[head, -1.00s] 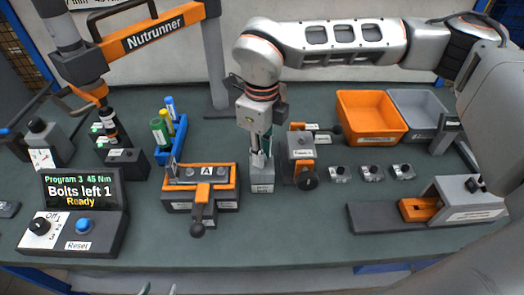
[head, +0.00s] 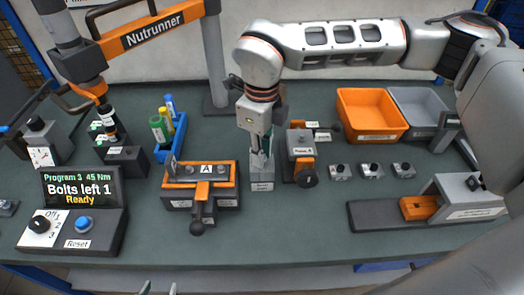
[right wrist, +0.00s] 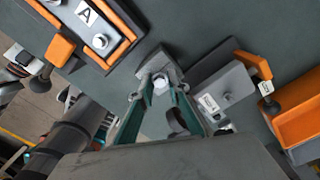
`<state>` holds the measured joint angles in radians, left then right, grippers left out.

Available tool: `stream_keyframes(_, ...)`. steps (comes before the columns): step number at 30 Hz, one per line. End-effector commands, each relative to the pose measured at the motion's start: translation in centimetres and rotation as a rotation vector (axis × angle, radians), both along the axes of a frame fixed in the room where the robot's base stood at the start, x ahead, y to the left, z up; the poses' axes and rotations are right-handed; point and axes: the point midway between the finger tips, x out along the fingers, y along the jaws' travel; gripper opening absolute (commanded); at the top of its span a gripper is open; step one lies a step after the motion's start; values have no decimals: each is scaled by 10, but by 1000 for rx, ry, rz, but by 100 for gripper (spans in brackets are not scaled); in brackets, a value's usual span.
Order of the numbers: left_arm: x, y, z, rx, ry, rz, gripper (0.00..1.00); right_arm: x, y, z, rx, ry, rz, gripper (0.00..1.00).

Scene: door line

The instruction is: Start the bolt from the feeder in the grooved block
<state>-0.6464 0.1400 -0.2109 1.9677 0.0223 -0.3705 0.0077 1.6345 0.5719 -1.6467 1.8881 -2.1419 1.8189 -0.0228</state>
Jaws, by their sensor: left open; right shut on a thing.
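My right gripper (head: 262,158) points down over a small labelled grey block (head: 262,184). In the right wrist view its teal fingers are shut on a bolt (right wrist: 160,83) with a pale head, at the block's top. I cannot tell whether the bolt's shank is in the block. Just right of it stands a grey block in an orange-handled clamp (head: 301,146); its groove is not clear to me. My left gripper (head: 158,289) shows only its two fingertips at the bottom edge, apart and empty.
Left of my right gripper is the orange fixture marked A (head: 200,183), with bolt heads on it. A blue rack (head: 178,133) stands behind it. The display (head: 80,189) reads "Bolts left 1, Ready". Orange (head: 371,132) and grey bins stand back right. The front strip is clear.

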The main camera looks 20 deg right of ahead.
Motion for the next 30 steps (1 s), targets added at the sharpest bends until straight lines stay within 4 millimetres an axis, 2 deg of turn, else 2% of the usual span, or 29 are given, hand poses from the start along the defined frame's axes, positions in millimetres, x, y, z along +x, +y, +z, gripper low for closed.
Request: stream_keyframes(30,0,0,-1,-1,0,1,43,0,0,-5,0,0,0,0)
